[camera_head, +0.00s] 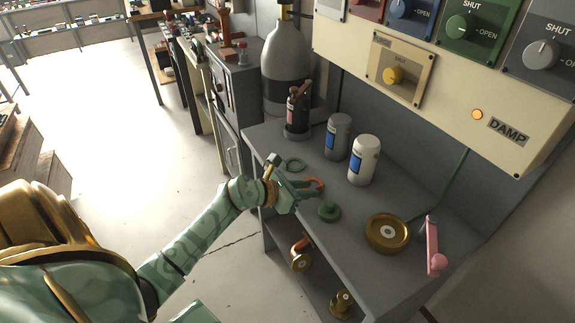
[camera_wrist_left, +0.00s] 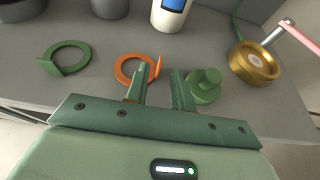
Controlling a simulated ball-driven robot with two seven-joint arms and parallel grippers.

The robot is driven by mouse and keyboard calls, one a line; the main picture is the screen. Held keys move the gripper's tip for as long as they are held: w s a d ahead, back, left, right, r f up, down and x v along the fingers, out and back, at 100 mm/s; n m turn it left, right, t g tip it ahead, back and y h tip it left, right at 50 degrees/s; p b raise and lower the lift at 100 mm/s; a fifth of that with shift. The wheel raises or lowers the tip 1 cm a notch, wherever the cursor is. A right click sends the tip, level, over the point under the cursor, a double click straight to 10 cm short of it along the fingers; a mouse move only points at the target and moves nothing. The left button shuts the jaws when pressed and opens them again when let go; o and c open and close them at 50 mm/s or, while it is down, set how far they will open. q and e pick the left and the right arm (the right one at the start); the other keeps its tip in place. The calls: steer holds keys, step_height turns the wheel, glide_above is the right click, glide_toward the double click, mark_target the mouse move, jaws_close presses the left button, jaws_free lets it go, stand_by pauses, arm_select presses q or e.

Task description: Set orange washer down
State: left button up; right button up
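The orange washer (camera_head: 318,183) lies on the grey bench top (camera_head: 350,215), near its front edge. In the left wrist view the orange washer (camera_wrist_left: 118,70) is a flat ring with an upright tab on its right side. My left gripper (camera_head: 311,189) is low over the bench at the washer. In the left wrist view its two fingers (camera_wrist_left: 160,82) are apart, with the tab showing in the gap between them. The fingers do not appear to press on the tab. The near part of the ring is partly hidden by the left finger. My right gripper is not in view.
A green washer (camera_head: 303,166) lies to the left and a green knobbed piece (camera_head: 329,211) to the right. Two canisters (camera_head: 363,160), a dark bottle-like object (camera_head: 297,112), a brass wheel (camera_head: 384,234) and a pink handle (camera_head: 436,260) stand on the bench. A control panel (camera_head: 440,85) overhangs behind.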

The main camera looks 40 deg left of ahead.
arm_select(q)
steer(key=p+v, duration=0.1)
steer(key=v, duration=0.9)
steer(key=shift+p, duration=0.3)
steer(key=shift+d, duration=0.1)
steer(key=s+f+n+g+y, duration=0.1)
steer(key=s+f+n, duration=0.3)
steer(key=f+n, duration=0.35)
steer(key=s+d+f+n+y, duration=0.1)
steer(key=s+f+n+y, duration=0.15)
steer(key=f+n, duration=0.55)
steer(key=s+f+n+g+y, duration=0.1)
steer(key=s+f+n, duration=0.4)
steer(key=f, duration=0.5)
steer(key=s+d+f+n+g, duration=0.3)
steer(key=s+f+n, duration=0.2)
steer(key=s, duration=0.5)
steer(key=s+d+f+n+g, duration=0.3)
steer(key=s+f+n, duration=0.3)
steer(key=s, duration=0.5)
steer(key=s+d+f+n+g, duration=0.3)
steer(key=s+f+n+g, duration=0.1)
steer(key=s, duration=0.6)
step_height(320, 180, down, 2)
steer(key=shift+s+d+f+n+y, duration=0.25)
steer(key=shift+n+y, duration=0.2)
steer(key=shift+n, duration=0.3)
steer(key=shift+r, duration=0.1)
